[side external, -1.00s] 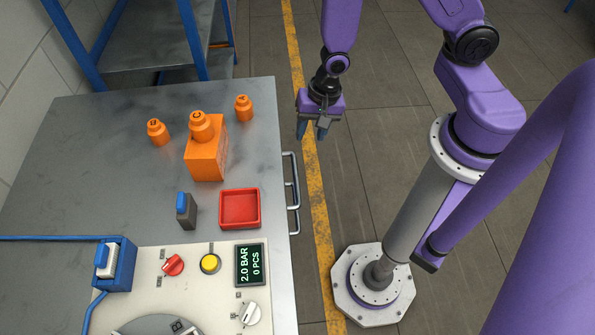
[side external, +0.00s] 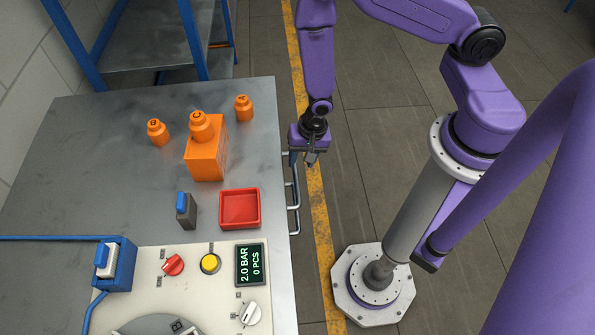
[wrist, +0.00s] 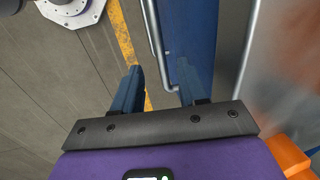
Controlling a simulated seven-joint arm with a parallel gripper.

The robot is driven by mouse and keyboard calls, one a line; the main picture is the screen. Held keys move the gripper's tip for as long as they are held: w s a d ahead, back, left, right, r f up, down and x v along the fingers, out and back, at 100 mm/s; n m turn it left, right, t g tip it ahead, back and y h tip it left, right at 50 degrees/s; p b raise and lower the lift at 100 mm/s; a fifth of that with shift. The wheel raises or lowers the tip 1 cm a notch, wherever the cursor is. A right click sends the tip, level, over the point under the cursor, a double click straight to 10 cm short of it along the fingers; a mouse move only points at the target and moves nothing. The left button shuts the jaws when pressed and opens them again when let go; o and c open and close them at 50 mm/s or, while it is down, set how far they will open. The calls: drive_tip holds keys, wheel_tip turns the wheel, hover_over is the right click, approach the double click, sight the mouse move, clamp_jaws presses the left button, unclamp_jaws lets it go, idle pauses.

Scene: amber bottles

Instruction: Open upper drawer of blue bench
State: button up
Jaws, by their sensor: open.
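The bench (side external: 90,150) has a grey metal top, and silver bar handles (side external: 296,195) stick out from its right side. In the wrist view the bench's front (wrist: 200,40) is blue, with a silver handle (wrist: 158,50) running along it; a second bar shows close beside it. My gripper (side external: 303,163) is beside the bench's right edge, near the far end of the handles. In the wrist view my gripper's (wrist: 158,68) two blue fingers are apart, and the bent handle end appears between them. I cannot tell whether the fingers touch it. The drawer's outline is partly hidden.
On the bench top are an orange block (side external: 203,160), orange bottles (side external: 157,133), a red tray (side external: 240,208), a small grey block with a blue top (side external: 186,210) and a control panel (side external: 200,290). Open floor with a yellow line (side external: 318,215) lies to the right.

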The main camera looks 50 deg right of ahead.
sight(296, 176)
drive_tip(key=shift+w+a+f, duration=0.15)
drive_tip(key=shift+f, duration=0.95)
drive_tip(key=shift+w+a+f, duration=0.1)
drive_tip(key=shift+a+f, duration=0.05)
drive_tip(key=shift+f, duration=0.9)
drive_tip(key=shift+w+a+f, duration=0.15)
drive_tip(key=shift+f, duration=0.95)
clamp_jaws()
